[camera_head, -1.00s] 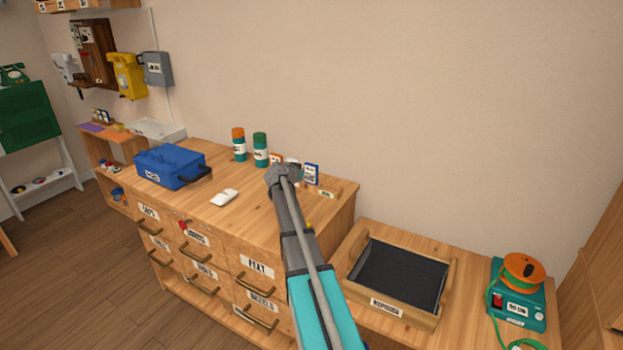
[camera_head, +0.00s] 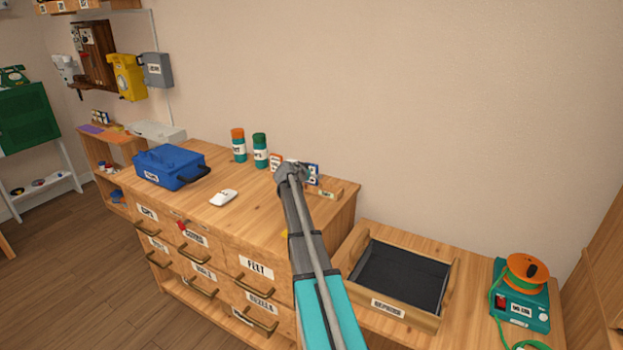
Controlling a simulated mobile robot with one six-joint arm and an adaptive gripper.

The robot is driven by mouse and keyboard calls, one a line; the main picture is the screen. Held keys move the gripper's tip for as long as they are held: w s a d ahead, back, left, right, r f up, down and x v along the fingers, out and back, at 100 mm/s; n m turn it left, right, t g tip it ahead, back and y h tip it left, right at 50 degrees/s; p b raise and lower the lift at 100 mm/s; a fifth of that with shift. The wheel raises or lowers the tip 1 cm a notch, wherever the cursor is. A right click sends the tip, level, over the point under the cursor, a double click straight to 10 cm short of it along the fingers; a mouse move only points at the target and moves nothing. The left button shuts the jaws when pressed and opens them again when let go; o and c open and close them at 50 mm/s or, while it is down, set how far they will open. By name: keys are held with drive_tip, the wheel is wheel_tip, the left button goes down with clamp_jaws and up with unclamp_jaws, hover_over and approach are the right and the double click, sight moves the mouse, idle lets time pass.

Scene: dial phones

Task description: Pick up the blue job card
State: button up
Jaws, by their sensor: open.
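A blue-edged card (camera_head: 313,169) stands upright near the back right of the wooden drawer cabinet's top (camera_head: 252,197). My arm's end covers most of it. An orange-edged card (camera_head: 276,161) stands to its left. A small wooden holder with a label (camera_head: 326,193) is just right of my arm. My arm reaches up from the bottom of the view, and its wrist is in front of the cards. The gripper's fingers are hidden behind the wrist, so I cannot see whether they touch the card.
Two canisters, one orange-topped (camera_head: 239,145) and one green (camera_head: 260,151), stand left of the cards. A blue case (camera_head: 170,167) and a white mouse-like object (camera_head: 223,198) are further left. A wooden tray (camera_head: 404,310) and a teal spool device (camera_head: 521,300) sit at right.

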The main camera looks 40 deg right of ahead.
sight(311, 167)
idle(0.4)
drive_tip(key=c, duration=0.9)
drive_tip(key=shift+r, duration=0.2)
wheel_tip(311, 167, up, 3)
drive_tip(key=p, duration=0.3)
drive_tip(key=shift+f, duration=0.1)
drive_tip(key=s+a+r+p, duration=0.4)
drive_tip(key=a+r+p, duration=0.1)
drive_tip(key=s+a+r+p, duration=0.5)
drive_tip(key=shift+s+a, duration=0.2)
drive_tip(key=shift+s, duration=0.05)
